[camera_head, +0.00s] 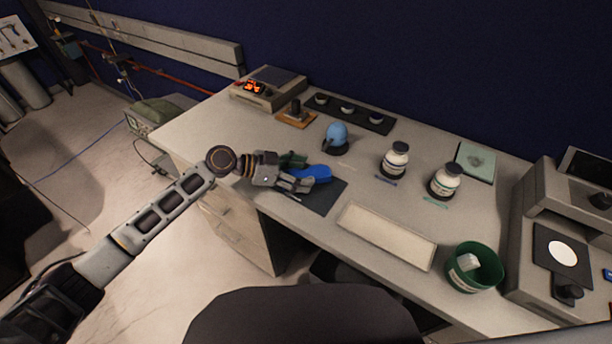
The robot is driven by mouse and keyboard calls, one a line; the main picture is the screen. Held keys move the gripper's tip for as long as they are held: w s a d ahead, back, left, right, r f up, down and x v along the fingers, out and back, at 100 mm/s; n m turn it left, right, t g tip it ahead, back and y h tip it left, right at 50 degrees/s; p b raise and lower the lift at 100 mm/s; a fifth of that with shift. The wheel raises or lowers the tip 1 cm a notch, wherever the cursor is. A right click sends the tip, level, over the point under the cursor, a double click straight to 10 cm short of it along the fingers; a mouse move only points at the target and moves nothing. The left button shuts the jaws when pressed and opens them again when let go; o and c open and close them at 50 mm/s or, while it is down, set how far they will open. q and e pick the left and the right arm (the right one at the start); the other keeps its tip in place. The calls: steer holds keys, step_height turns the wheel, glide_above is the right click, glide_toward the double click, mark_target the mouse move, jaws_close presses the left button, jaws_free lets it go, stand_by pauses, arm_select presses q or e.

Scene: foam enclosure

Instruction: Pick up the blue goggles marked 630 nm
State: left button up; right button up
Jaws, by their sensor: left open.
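Blue goggles (316,173) lie on a dark mat (326,197) on the grey desk. A dark green item (293,159), perhaps more goggles, lies just behind and left of them. The 630 nm marking is too small to read. My left gripper (300,184) reaches in from the left, its open fingers over the mat at the near left side of the blue goggles. It partly hides the goggles and the green item. I cannot tell whether the fingers touch the goggles. My right gripper is not in view.
A blue rounded object (336,136) stands behind the goggles. Two white bottles (396,158) (445,180) stand to the right. A pale tray (386,236) lies in front, with a green bin (473,270) further right. An instrument (267,89) sits at the back left.

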mark_target(302, 173)
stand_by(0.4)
arm_select(q)
steer(key=c, duration=1.1)
steer(key=shift+r, duration=0.1)
step_height(302, 173, up, 10)
steer(key=shift+b, duration=0.35)
